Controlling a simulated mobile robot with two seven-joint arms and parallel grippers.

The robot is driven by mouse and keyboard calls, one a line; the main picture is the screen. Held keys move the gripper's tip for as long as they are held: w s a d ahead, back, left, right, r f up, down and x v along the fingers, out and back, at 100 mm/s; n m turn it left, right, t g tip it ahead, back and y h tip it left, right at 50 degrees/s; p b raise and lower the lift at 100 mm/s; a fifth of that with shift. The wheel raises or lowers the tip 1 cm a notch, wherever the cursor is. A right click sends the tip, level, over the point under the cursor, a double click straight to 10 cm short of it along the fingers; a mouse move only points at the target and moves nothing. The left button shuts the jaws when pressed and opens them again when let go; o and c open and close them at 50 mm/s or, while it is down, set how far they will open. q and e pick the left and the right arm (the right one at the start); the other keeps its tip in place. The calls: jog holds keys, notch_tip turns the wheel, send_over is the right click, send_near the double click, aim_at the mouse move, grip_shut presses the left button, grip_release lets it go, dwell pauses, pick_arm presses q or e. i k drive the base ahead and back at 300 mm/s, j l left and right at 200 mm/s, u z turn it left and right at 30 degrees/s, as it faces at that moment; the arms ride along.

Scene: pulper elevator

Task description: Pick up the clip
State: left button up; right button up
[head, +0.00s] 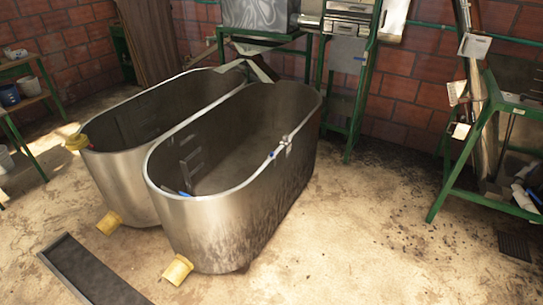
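A small pale clip-like piece (286,141) sits on the right rim of the nearer metal tub (240,215). A small blue bit (273,154) shows beside it on the same rim. Both are too small to make out in detail, and I cannot tell for sure that the pale piece is the clip. Neither of my grippers is in view.
A second metal tub (112,178) stands close at left. Yellow pipe ends (178,269) stick out low in front. A dark floor channel (90,272) lies at front left. Green-framed stands (480,150) are at right. The floor right of the tubs (370,230) is clear.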

aim_at(272, 154)
jog(key=i+l+u, duration=0.2)
jog(key=i+l, duration=0.15)
jog(key=i+l+u, duration=0.2)
jog(key=l, duration=0.4)
jog(key=i+u, duration=0.25)
jog(key=i, duration=0.4)
jog(key=i+l+u, duration=0.25)
jog(key=i, duration=0.45)
jog(key=i+j, duration=0.1)
jog(key=i, duration=0.05)
